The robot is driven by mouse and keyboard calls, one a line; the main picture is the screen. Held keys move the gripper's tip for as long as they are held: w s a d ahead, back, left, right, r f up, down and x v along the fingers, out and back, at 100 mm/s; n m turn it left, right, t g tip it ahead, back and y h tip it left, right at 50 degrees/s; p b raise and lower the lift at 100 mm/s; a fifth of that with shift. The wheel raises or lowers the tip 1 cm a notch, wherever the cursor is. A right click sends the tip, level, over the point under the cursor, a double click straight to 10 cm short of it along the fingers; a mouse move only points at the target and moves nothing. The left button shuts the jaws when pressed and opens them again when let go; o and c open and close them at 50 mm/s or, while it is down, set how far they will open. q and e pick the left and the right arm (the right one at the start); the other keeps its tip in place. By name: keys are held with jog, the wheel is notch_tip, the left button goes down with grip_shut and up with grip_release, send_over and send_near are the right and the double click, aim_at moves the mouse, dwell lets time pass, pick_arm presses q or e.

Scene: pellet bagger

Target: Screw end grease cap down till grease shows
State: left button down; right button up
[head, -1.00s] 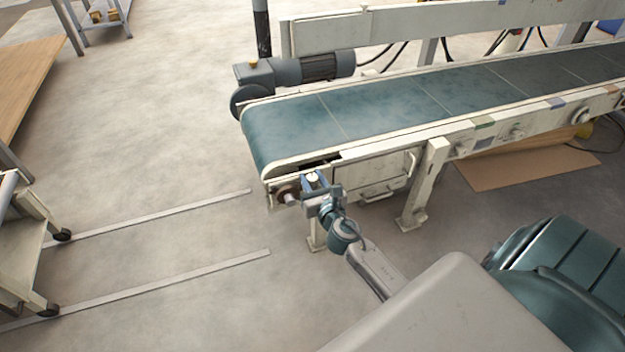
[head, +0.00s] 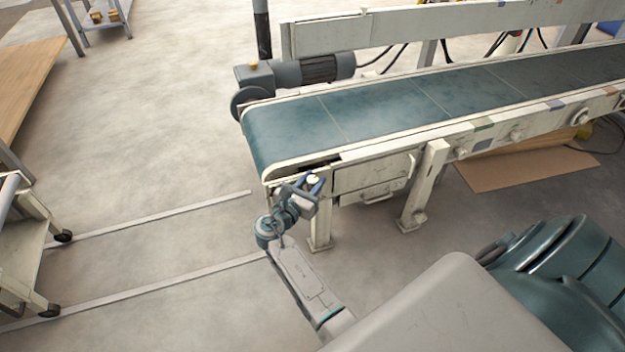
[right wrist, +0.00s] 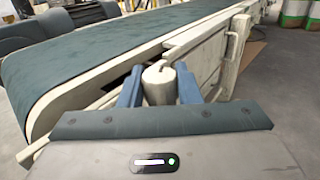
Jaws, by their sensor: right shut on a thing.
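The grease cap (right wrist: 159,84) is a short cream cylinder with a domed top, upright at the near end of the conveyor. In the head view only its pale top (head: 314,180) shows between the jaws. My right gripper (head: 308,187) is shut on the cap; in the right wrist view its two blue fingers (right wrist: 159,88) press on the cap's left and right sides. The cap's lower end and its seat are hidden by the gripper, and I see no grease. My left gripper is not in view.
The conveyor (head: 385,112) with its blue-green belt runs to the upper right. A grey motor (head: 318,68) sits at its far-side end. A leg (head: 425,185) and a side box (head: 372,175) stand right of the gripper. Floor at left is open up to a cart (head: 25,250).

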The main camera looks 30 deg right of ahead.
jog(key=shift+m+g+h+p, duration=0.2)
jog(key=shift+m+g+h, duration=0.2)
jog(key=shift+m+g, duration=0.75)
jog(key=shift+m+g+h+p, duration=0.15)
jog(key=shift+m+g+h, duration=0.4)
jog(key=shift+g, duration=1.1)
jog(key=shift+m+g, duration=0.3)
jog(key=o, duration=0.9)
jog(key=shift+o, duration=0.2)
